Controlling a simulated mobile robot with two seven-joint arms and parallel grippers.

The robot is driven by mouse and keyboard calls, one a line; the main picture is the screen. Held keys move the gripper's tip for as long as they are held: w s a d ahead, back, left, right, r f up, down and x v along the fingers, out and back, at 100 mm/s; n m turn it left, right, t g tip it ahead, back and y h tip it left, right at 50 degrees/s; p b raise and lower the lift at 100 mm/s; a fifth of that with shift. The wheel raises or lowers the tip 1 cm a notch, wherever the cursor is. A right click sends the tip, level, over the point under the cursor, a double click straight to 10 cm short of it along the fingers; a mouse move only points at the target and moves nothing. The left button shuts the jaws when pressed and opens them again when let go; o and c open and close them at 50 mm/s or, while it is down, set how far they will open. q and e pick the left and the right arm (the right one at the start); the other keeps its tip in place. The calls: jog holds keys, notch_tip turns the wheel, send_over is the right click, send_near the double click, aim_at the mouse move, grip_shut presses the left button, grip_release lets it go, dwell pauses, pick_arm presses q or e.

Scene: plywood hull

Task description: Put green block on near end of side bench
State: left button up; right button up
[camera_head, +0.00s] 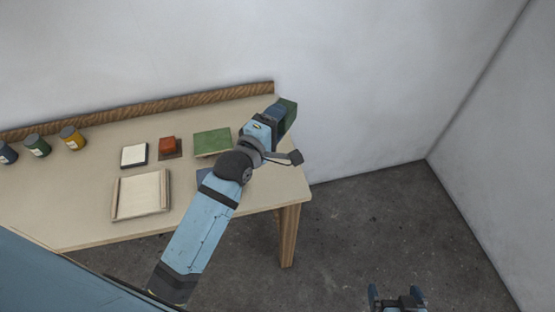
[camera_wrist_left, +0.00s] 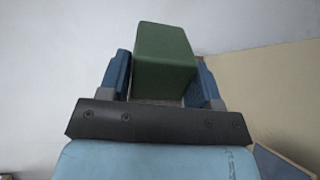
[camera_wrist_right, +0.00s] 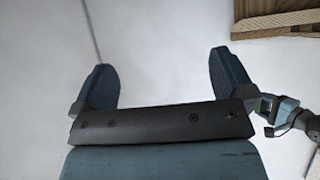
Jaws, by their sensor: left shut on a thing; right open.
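My left gripper (camera_head: 277,112) is shut on the green block (camera_head: 290,114), over the right back corner of the bench (camera_head: 270,187) in the head view. In the left wrist view the green block (camera_wrist_left: 165,62) sits between the two blue fingers. I cannot tell whether its underside touches the bench top. My right gripper (camera_head: 397,298) is open and empty, low at the bottom of the head view, away from the bench. In the right wrist view its fingers (camera_wrist_right: 165,85) are wide apart with nothing between them.
On the bench are a green square board (camera_head: 212,141), a red block (camera_head: 167,143) on a brown pad, a white block (camera_head: 134,154), a pale tray (camera_head: 117,200) and several jars (camera_head: 72,138). My left arm partly hides a blue piece (camera_head: 204,178). A wooden ledge (camera_head: 190,98) runs along the back.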

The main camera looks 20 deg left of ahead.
pick_arm(q)
notch_tip(320, 180, down, 16)
jog(key=b, duration=1.5)
jog(key=shift+r, duration=0.1)
notch_tip(320, 180, down, 4)
jog(key=b, duration=0.4)
jog(key=shift+b, duration=0.35)
jog(key=shift+f, duration=0.6)
pick_arm(e)
notch_tip(320, 180, down, 16)
jog(key=a, duration=0.1)
jog(key=shift+w+a, duration=0.25)
jog(key=shift+w, duration=0.1)
